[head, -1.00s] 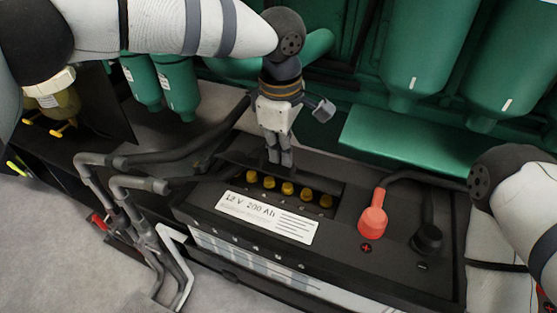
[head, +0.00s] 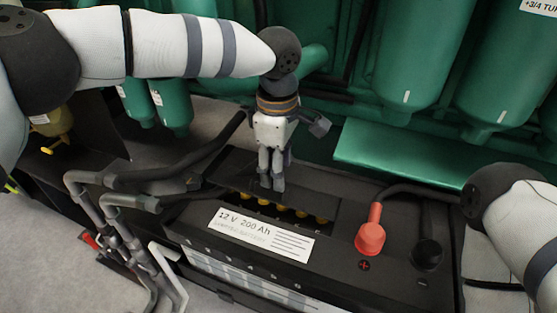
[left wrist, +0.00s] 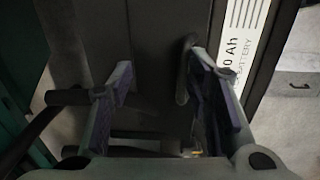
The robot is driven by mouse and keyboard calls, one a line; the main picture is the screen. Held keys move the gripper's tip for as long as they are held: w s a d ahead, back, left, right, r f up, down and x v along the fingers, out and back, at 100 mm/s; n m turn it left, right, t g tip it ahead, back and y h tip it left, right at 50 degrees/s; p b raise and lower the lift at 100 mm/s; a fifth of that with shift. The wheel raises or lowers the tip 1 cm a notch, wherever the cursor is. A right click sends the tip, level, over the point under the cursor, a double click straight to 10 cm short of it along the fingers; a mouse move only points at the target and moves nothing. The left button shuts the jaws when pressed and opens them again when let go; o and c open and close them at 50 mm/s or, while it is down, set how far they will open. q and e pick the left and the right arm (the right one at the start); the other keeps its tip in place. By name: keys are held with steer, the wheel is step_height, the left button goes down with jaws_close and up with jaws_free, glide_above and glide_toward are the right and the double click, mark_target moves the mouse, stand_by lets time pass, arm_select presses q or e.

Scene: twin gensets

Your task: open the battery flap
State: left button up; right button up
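The black battery (head: 400,282) has a white label reading 12 V 200 Ah. Its dark flap (head: 232,166) stands partly raised over a row of yellow caps (head: 302,213), whose lower parts show below its edge. My left gripper (head: 272,187) points down at the flap, its fingertips close to it. In the left wrist view its fingers (left wrist: 162,72) are apart, with the dark battery top between them. A dark handle-like loop (left wrist: 183,72) is beside the right-hand finger; I cannot tell if they touch. My right gripper is out of view; only its arm shows at right.
A red terminal cap (head: 370,238) and a black one (head: 428,252) stand on the battery's right part. Grey pipes (head: 95,195) and a black hose run at left. Green machinery (head: 400,150) closes off the back.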

arm_select(q)
steer(key=shift+w+r, duration=0.15)
steer(key=shift+r, duration=0.1)
step_height(320, 180, up, 12)
steer(key=s, duration=0.1)
stand_by(0.4)
